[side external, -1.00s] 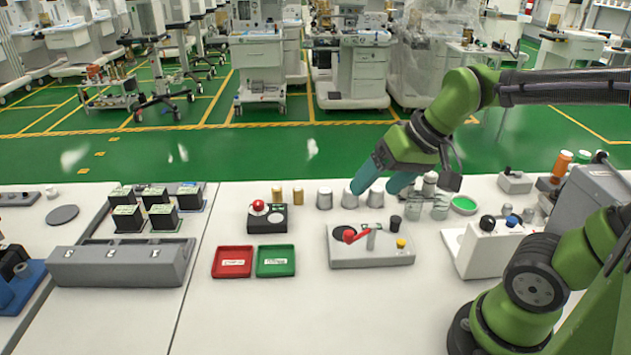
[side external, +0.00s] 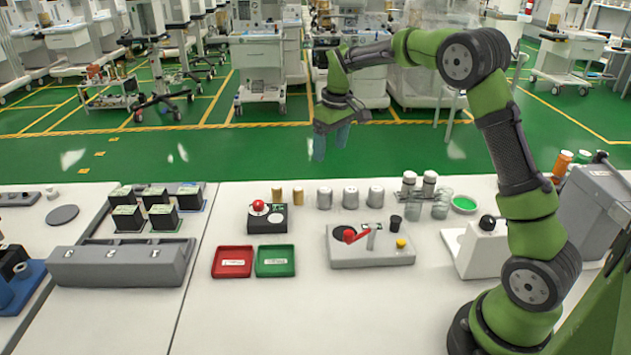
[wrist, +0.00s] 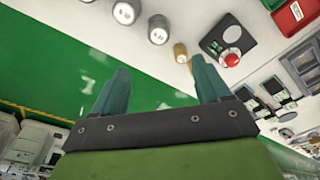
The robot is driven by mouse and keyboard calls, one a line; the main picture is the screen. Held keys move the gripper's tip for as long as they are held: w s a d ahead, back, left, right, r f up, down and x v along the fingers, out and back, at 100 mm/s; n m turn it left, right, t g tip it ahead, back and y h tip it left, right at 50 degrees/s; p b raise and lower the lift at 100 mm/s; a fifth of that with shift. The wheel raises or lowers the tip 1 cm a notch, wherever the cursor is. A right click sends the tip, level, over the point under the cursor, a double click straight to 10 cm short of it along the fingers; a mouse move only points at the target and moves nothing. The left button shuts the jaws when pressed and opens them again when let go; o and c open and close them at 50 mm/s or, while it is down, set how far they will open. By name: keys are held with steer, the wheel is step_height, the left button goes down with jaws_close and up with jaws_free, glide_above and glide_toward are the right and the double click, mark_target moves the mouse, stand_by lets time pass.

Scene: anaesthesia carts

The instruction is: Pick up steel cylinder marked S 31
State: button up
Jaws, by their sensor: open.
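Three steel cylinders stand upright in a row at the table's back edge: a left one (side external: 325,198), a middle one (side external: 350,197) and a right one (side external: 376,196). Their markings are too small to read, so I cannot tell which is S 31. My gripper (side external: 331,148) is open and empty, raised above and beyond the row near the left cylinder, with teal fingers pointing down. In the wrist view, my open fingers (wrist: 161,82) show over the green floor. Two steel cylinders (wrist: 158,30) (wrist: 125,13) appear above them, apart from the fingers.
Two brass cylinders (side external: 298,196) (side external: 277,195) stand left of the steel ones. A red-button box (side external: 268,224), red tray (side external: 232,272), green tray (side external: 276,272) and grey lever fixture (side external: 372,257) lie nearer. Glass beakers (side external: 440,208) stand right.

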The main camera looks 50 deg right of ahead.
glide_toward(325, 190)
steer(key=f, duration=0.5)
steer(key=shift+w+a+f, duration=0.15)
steer(key=shift+w+a, duration=0.05)
steer(key=shift+w, duration=0.1)
steer(key=shift+w+d+f, duration=0.1)
steer(key=shift+w+f, duration=0.05)
steer(key=shift+f, duration=1.15)
steer(key=shift+w+d+f, duration=0.1)
steer(key=shift+f, duration=1.2)
steer(key=c, duration=1.3)
steer(key=shift+o, duration=0.2)
steer(key=shift+r, duration=0.1)
